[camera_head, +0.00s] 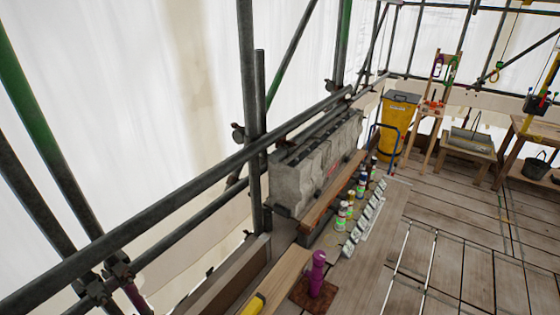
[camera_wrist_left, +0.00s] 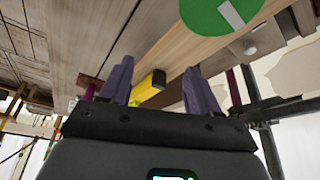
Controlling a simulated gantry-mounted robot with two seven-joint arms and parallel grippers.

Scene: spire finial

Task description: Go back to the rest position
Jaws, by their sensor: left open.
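My left gripper (camera_wrist_left: 157,78) shows in the left wrist view with its two dark purple-grey fingers spread apart. No object is seen held between them. A yellow object (camera_wrist_left: 149,85) on the wooden plank shows in the gap between the fingers, beyond the tips; whether it touches a finger I cannot tell. Neither gripper shows in the head view, and my right gripper is in no view.
Scaffold tubes (camera_head: 215,172) cross the left side. A purple bottle (camera_head: 317,272) stands on a brown board near the plank (camera_head: 280,280). Several small bottles (camera_head: 351,202) line the stone block (camera_head: 308,167). A green disc (camera_wrist_left: 205,18) lies near the gripper. The floor at right is mostly clear.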

